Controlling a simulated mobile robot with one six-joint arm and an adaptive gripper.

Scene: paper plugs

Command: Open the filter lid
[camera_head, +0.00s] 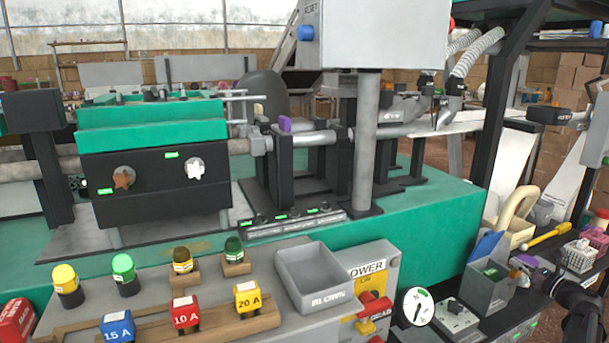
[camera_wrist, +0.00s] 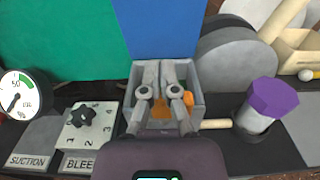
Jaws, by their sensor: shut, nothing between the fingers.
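A small grey box (camera_head: 487,290) stands at the right of the head view, with a blue flat panel (camera_head: 484,246) tilted up at its back edge; this looks like the filter lid, standing open. My gripper (camera_wrist: 161,68) is shut and empty, over the box in front of the panel. I cannot tell whether the fingertips touch the panel. In the head view my gripper (camera_head: 532,277) is small, right of the box.
A purple knob (camera_wrist: 270,98) stands right of the box. Left of it are a black star knob (camera_wrist: 84,115) on a numbered plate and a suction gauge (camera_wrist: 22,95). A yellow-handled tool (camera_head: 545,238) and beige crate (camera_head: 520,232) lie behind.

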